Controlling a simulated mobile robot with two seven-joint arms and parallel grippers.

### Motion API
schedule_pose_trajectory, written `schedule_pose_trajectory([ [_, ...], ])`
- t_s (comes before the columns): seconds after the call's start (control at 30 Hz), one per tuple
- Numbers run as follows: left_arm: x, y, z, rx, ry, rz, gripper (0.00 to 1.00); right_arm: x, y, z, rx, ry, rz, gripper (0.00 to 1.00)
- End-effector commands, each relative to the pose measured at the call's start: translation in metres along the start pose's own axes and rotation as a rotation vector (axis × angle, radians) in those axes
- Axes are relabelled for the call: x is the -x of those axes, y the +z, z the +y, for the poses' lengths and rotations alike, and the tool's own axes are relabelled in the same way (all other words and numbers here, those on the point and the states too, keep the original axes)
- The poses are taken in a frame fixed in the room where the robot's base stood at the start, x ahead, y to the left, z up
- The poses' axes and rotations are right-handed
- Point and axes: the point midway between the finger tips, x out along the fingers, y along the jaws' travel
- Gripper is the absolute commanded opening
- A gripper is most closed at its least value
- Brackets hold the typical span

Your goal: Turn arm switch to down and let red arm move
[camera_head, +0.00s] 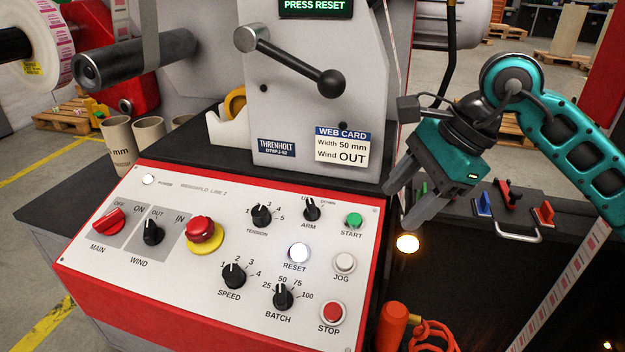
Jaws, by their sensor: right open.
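The arm switch (311,209) is a black knob in the upper right part of the white control panel (130,260). Its pointer seems to point up and slightly left, towards the partly hidden label on its left rather than DOWN. My right gripper (401,206) hangs right of the panel, open and empty, apart from the switch and the green START button (354,220). No moving red arm can be made out for certain. My left gripper is not in view.
The display (315,6) reads PRESS RESET, and the white RESET button (299,253) is lit. A black-knobbed lever (295,62) juts out above the panel. A red emergency button (201,230), other knobs and the red STOP button (332,313) surround the switch. An orange tool (393,325) stands at the front.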

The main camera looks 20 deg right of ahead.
Motion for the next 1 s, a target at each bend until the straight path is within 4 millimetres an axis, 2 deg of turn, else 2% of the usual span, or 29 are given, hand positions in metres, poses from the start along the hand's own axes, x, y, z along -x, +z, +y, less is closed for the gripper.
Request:
schedule_pose_trajectory([
  [0.23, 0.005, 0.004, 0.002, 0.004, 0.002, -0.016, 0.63, -0.007, 0.015, -0.009, 0.002, 0.0, -0.006, 0.57],
  [0.83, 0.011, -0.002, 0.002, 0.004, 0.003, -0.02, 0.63, -0.052, 0.093, -0.058, 0.002, 0.002, -0.004, 0.57],
  [1.0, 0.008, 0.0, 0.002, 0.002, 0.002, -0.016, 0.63, -0.075, 0.091, -0.057, -0.002, 0.002, -0.001, 0.57],
])
